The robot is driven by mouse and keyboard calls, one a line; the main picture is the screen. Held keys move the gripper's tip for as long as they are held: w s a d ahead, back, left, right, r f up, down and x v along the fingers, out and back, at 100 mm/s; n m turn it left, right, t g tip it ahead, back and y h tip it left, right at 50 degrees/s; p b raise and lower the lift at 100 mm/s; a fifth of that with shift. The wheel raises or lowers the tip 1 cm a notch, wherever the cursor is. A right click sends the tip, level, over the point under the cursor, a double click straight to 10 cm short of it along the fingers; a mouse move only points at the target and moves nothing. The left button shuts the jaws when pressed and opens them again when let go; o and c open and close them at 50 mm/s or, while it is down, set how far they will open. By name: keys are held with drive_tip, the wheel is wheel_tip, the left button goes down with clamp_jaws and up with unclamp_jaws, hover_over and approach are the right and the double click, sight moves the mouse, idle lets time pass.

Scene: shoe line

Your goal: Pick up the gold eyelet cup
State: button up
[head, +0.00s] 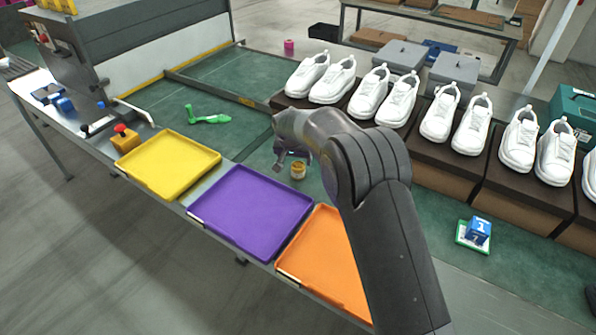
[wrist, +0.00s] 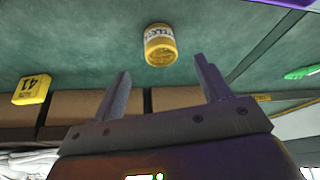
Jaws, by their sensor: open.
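The gold eyelet cup (head: 298,171) is a small gold container with a pale label band. It stands on the green table surface, behind the purple tray. In the wrist view the cup (wrist: 160,45) lies just beyond my fingertips, near the middle, apart from both fingers. My gripper (wrist: 161,80) is open and empty, its two fingers spread to either side below the cup. In the head view my gripper (head: 284,160) is beside the cup, on its left, partly hidden by my own arm.
Yellow (head: 168,164), purple (head: 250,208) and orange (head: 322,262) trays line the front edge. White shoes (head: 368,93) stand on brown boxes (head: 430,160) behind. A green tool (head: 207,117) lies to the left. A blue block (head: 478,230) sits at the right.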

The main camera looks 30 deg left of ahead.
sight(297, 167)
drive_tip(key=shift+x, duration=4.7)
drive_tip(key=shift+w, duration=0.1)
drive_tip(key=shift+c, duration=0.3)
drive_tip(key=shift+r, duration=0.1)
drive_tip(key=c, duration=1.1)
